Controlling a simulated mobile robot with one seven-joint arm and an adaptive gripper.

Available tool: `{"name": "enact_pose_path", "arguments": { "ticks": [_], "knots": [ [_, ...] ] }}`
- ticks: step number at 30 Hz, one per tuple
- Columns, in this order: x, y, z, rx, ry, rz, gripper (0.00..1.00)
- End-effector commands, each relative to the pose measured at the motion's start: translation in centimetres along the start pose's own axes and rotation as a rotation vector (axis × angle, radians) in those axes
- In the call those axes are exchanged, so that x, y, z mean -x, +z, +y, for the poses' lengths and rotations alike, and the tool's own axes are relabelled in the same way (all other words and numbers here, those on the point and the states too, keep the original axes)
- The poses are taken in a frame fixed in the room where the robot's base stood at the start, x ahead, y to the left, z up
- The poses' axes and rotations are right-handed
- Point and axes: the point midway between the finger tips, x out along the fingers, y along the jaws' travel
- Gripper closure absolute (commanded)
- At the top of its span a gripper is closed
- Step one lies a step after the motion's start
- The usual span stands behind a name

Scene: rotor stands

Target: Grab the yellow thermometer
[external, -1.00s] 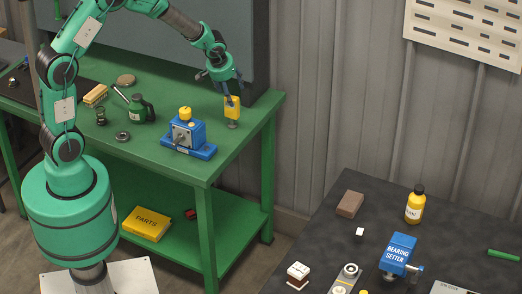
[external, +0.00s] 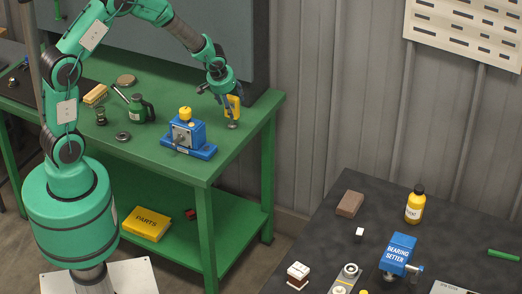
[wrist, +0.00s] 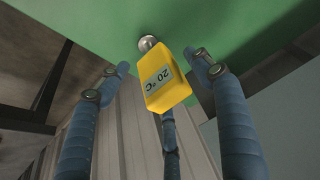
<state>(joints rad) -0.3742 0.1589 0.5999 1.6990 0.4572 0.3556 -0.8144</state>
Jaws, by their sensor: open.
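The yellow thermometer (external: 234,107) stands upright on a small grey round foot near the right end of the green bench. In the wrist view the thermometer (wrist: 171,83) shows a display reading 20 °C, and its round metal foot is against the green surface. My gripper (external: 222,96) is at the thermometer, just left of and above it in the external view. In the wrist view my gripper (wrist: 158,68) is open, with blue-grey fingers on the left and right of the yellow body and a third finger partly hidden behind it. Gaps show on both sides; contact behind cannot be told.
A blue device with a yellow knob (external: 185,135) stands close left of the thermometer. A green oil can (external: 141,108), a metal ring (external: 123,137) and a brush (external: 95,95) are farther left. The bench's right edge (external: 268,112) and the corrugated wall (external: 320,100) are close by.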

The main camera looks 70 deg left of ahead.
Motion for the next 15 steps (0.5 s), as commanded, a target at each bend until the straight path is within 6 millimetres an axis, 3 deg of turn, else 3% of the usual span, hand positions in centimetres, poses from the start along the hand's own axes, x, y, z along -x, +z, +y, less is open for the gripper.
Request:
{"name": "enact_pose_path", "arguments": {
  "ticks": [7,15],
  "knots": [
    [-2.9,0.3,0.0,0.000,0.000,-0.001,0.34],
    [-3.7,0.2,0.0,0.002,0.001,0.001,0.34]
  ]
}}
